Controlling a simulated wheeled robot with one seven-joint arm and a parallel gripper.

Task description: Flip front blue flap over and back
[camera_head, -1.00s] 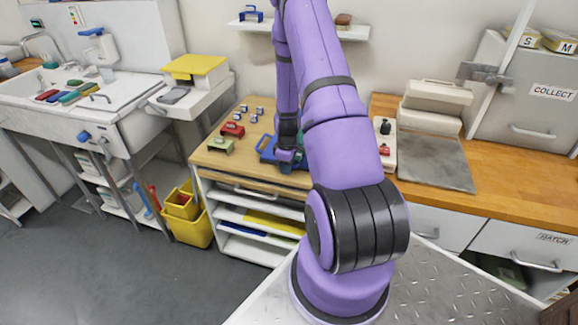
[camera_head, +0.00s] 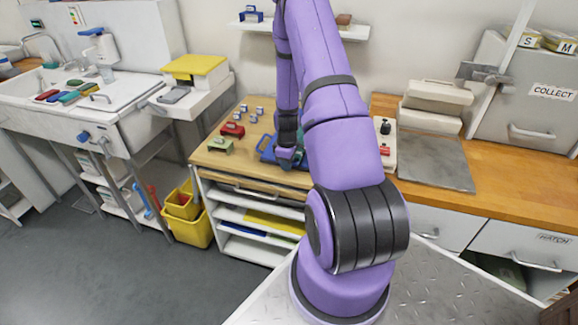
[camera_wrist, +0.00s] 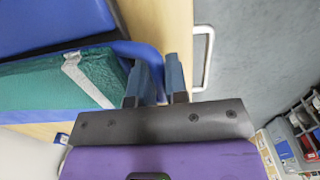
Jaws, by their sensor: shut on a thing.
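A blue case-like item (camera_head: 266,148) lies on the wooden worktop, partly hidden behind my arm in the head view. In the wrist view a flat blue panel (camera_wrist: 55,22) is at the upper left. A blue rim (camera_wrist: 135,50) curves from beside it toward my fingers. A green block (camera_wrist: 50,90) with a grey strap lies inside the rim. My gripper (camera_wrist: 158,80) is shut on a blue edge, taken as the front blue flap, between its two blue-grey fingers. The fingertips (camera_head: 290,158) are at the item's right side. How far the flap is turned cannot be told.
A red clip (camera_head: 232,130), a green clip (camera_head: 220,145) and several small blocks stand left on the worktop. A white panel with knobs (camera_head: 384,150) is right of my arm. A drawer handle (camera_wrist: 203,58) shows just beyond the worktop edge.

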